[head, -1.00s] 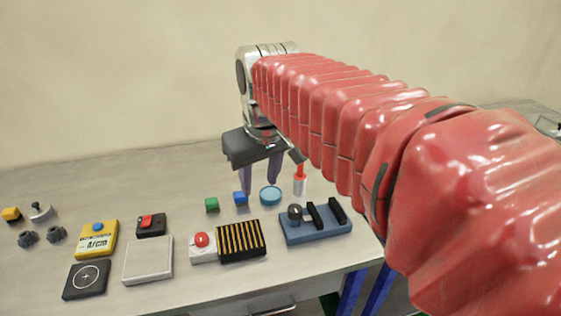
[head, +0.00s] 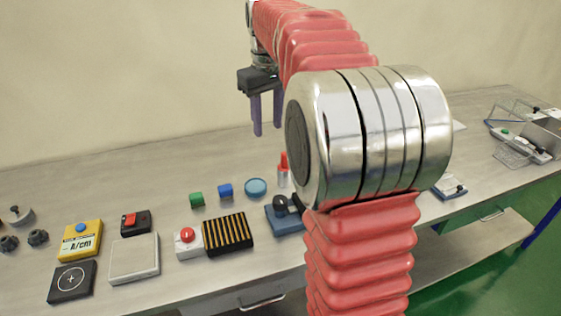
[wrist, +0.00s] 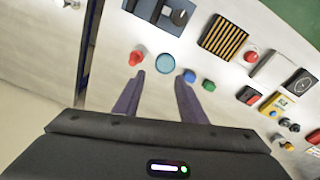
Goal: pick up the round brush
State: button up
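My gripper (head: 266,130) is raised well above the bench; its two purple fingers are apart with nothing between them. In the wrist view, the gripper (wrist: 160,76) is also open and empty. No thing is plainly a round brush. One candidate is an upright piece with a red top and pale lower part (head: 283,168), below and right of the fingers, partly beside my arm; its red top shows in the wrist view (wrist: 136,58). Another is a grey round piece with a dark knob (head: 21,216) at the far left. I cannot tell which it is.
A light blue disc (head: 255,187), blue cube (head: 225,190) and green cube (head: 196,199) stand near the red-topped piece. A striped black block (head: 228,234), red button box (head: 187,243) and blue fixture (head: 284,219) stand in front. The bench behind them is clear.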

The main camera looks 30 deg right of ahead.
jog(key=w+d+f+g, duration=0.1)
jog(key=w+d+f, duration=0.1)
jog(key=d, duration=0.5)
jog(key=shift+w+d+f, duration=0.15)
jog(key=shift+w+f, duration=0.2)
jog(key=shift+w, duration=0.3)
send_over(285, 167)
jog(key=shift+w+f, duration=0.15)
jog(key=shift+f, duration=2)
jog(key=shift+w+f, duration=0.15)
jog(key=shift+f, duration=2)
jog(key=shift+d+f, duration=0.15)
jog(key=shift+f, duration=2.45)
jog(key=shift+c, duration=0.2)
grip_shut()
